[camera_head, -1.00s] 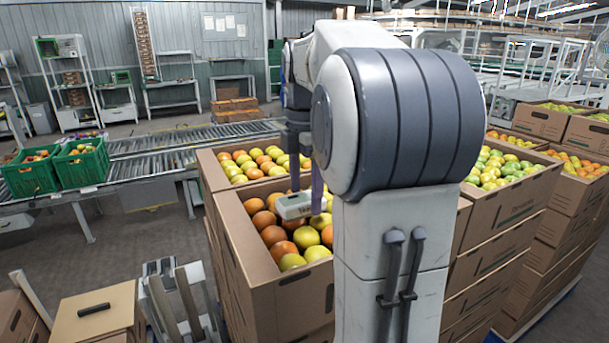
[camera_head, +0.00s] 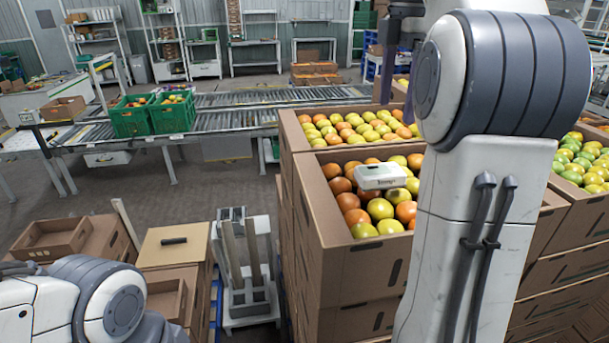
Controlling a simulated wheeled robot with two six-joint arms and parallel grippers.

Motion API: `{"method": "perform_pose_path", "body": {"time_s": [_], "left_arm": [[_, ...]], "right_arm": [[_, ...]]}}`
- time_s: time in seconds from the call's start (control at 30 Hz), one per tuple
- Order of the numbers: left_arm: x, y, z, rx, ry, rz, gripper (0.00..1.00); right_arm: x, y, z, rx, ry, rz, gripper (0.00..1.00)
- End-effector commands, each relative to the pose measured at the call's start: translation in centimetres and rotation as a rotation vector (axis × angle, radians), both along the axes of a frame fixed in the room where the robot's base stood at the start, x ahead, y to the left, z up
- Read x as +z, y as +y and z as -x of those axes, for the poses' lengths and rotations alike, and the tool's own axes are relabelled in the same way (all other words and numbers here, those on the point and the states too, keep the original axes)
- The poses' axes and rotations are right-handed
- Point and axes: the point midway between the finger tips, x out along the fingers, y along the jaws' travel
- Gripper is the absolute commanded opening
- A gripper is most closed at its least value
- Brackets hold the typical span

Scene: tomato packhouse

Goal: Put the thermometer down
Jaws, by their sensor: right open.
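The thermometer, a small white box-shaped device (camera_head: 382,177) with dark lettering on its side, lies on top of the red, orange and yellow-green tomatoes in the near open cardboard carton (camera_head: 345,262). My right gripper (camera_head: 398,72) is open and empty, above and beyond the thermometer and clear of it.
Another tomato carton (camera_head: 296,135) stands just behind, and more cartons (camera_head: 578,215) stand at the right. A roller conveyor (camera_head: 235,103) carries green crates (camera_head: 130,121). A closed cardboard box (camera_head: 180,245) with a dark bar on top stands at the lower left. Open floor lies between.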

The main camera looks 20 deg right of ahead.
Motion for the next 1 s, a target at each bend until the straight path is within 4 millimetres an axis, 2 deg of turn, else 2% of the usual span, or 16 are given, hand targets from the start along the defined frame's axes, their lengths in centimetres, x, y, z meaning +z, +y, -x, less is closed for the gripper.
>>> {"method": "perform_pose_path", "body": {"time_s": [0.13,0.23,0.27,0.37,0.47,0.5,0.57,0.6,0.7,0.83,0.9,1.0], "left_arm": [[0.0,0.0,0.0,0.0,0.0,0.0,0.5],[0.0,0.0,0.0,0.0,0.0,0.0,0.5],[0.0,0.0,0.0,0.0,0.0,0.0,0.5],[0.0,0.0,0.0,0.0,0.0,0.0,0.5],[0.0,0.0,0.0,0.0,0.0,0.0,0.5],[0.0,0.0,0.0,0.0,0.0,0.0,0.5],[0.0,0.0,0.0,0.0,0.0,0.0,0.5],[0.0,0.0,0.0,0.0,0.0,0.0,0.5],[0.0,0.0,0.0,0.0,0.0,0.0,0.5],[0.0,0.0,0.0,0.0,0.0,0.0,0.5],[0.0,0.0,0.0,0.0,0.0,0.0,0.5],[0.0,0.0,0.0,0.0,0.0,0.0,0.5]], "right_arm": [[-0.2,0.3,-0.1,-0.002,0.0,-0.001,0.97],[-1.3,2.2,-1.0,-0.021,0.0,-0.005,0.97],[-1.8,3.2,-1.4,-0.032,-0.003,-0.007,0.97],[-4.7,8.2,-2.6,-0.091,-0.005,-0.016,0.97],[-8.6,14.5,-2.6,-0.179,-0.012,-0.029,0.97],[-10.3,16.9,-2.1,-0.217,-0.012,-0.036,0.97],[-12.8,20.4,-0.8,-0.276,-0.012,-0.046,0.97],[-14.6,22.6,0.4,-0.318,-0.009,-0.053,0.97],[-18.9,27.0,4.4,-0.419,0.0,-0.066,0.97],[-23.8,30.1,10.0,-0.544,0.015,-0.078,0.97],[-25.7,30.8,12.5,-0.597,0.021,-0.082,0.97],[-27.6,31.0,14.9,-0.654,0.027,-0.084,0.97]]}}
